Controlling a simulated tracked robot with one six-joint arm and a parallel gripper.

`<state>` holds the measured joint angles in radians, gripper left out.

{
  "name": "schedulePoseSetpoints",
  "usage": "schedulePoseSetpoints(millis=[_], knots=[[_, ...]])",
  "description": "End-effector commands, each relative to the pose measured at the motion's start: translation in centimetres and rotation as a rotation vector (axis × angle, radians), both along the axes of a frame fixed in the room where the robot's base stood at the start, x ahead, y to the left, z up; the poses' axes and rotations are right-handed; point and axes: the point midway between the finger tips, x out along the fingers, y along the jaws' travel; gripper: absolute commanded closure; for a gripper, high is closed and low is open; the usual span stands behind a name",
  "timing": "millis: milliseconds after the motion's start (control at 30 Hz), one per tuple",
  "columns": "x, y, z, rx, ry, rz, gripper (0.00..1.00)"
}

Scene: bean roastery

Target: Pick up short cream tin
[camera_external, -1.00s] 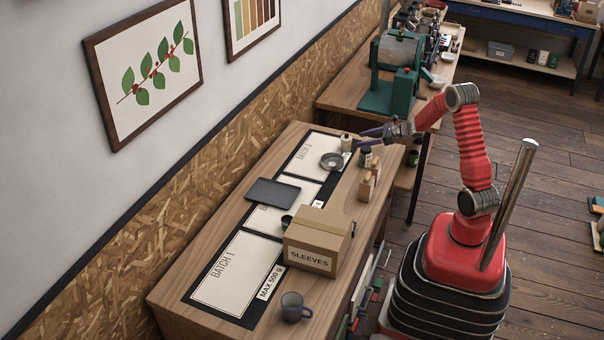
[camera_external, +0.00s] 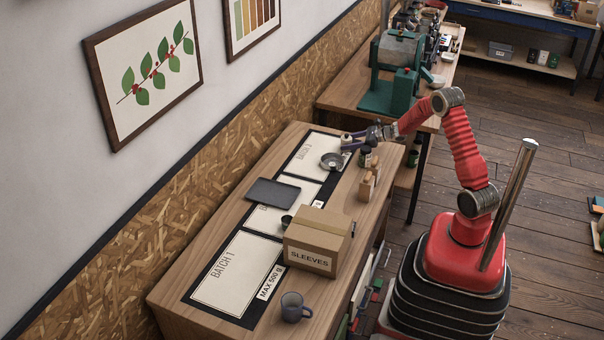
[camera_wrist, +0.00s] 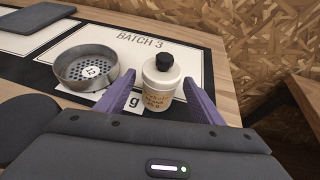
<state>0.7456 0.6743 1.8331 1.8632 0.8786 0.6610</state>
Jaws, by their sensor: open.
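The short cream tin (camera_wrist: 161,88) stands upright on the Batch 3 card, with a black knob on its lid and dark lettering on its front. In the outside view the tin (camera_external: 346,141) is small and partly covered by my gripper. My gripper (camera_external: 352,137) is open at the far end of the table. In the wrist view its purple fingers (camera_wrist: 160,82) lie to either side of the tin, with gaps on both sides. The tin's lowest part is close to the gripper body's edge.
A round metal sieve pan (camera_wrist: 87,69) sits left of the tin, close to the left finger. A dark tray (camera_external: 274,192), a Sleeves box (camera_external: 317,240), a mug (camera_external: 293,307) and a dark jar (camera_external: 365,156) stand on the table. The wall is behind.

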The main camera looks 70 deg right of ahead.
Motion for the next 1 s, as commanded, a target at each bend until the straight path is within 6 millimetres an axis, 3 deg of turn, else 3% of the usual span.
schedulePoseSetpoints(millis=[467,1000], knots=[[4.6,0.8,-1.7,0.0,0.0,0.001,0.39],[4.7,0.8,-1.7,0.0,0.0,0.0,0.39]])
